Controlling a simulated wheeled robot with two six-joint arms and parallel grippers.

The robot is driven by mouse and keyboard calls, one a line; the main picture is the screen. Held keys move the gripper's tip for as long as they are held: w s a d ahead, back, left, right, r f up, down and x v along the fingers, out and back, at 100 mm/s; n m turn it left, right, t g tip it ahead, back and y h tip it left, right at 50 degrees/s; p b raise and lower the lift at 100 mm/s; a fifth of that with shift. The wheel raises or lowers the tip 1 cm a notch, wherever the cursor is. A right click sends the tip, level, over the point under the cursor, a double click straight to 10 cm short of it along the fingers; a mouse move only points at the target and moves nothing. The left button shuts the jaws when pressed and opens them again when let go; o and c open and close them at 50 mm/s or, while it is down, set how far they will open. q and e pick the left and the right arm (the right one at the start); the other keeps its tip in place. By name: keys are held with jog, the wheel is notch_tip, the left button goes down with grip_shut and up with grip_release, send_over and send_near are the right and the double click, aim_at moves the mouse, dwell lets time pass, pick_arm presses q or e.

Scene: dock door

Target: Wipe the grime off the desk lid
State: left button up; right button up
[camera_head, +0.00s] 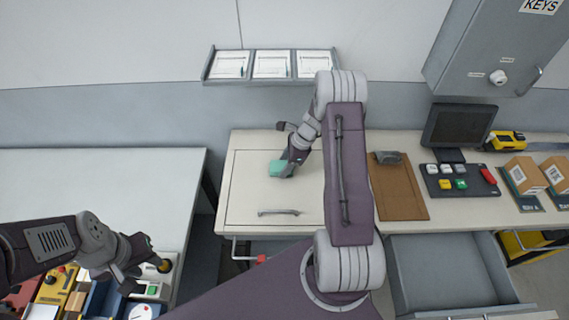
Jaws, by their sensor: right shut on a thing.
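The desk lid (245,190) is a pale panel with a grey bar handle (278,212) near its front edge. It lies closed and flat in the desk top. My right gripper (285,167) is shut on a green block (277,169), which looks like a sponge. The block is at the lid's surface, right of the lid's middle. I cannot make out any grime from here; my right arm hides the lid's right edge. My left gripper (148,264) has its fingers apart and is empty, above the left bench's front right corner.
A brown clipboard (398,195), a button panel (460,181) and a monitor (457,127) stand to the right. An open grey drawer (440,268) juts out below. A rack of papers (272,66) hangs on the wall. The left bench (100,180) is bare at the back.

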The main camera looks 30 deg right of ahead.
jog(key=r+p, duration=0.1)
jog(key=r, duration=0.2)
jog(key=r+p, duration=0.1)
jog(key=r, duration=0.1)
jog(key=shift+s+a+r+p, duration=0.1)
jog(key=shift+s+a+p, duration=0.05)
jog(key=shift+s+p, duration=0.2)
jog(key=shift+r+p, duration=0.35)
jog(key=shift+w+r+p, duration=0.3)
jog(key=shift+r+p, duration=0.6)
jog(key=shift+r, duration=0.15)
jog(key=shift+s, duration=0.15)
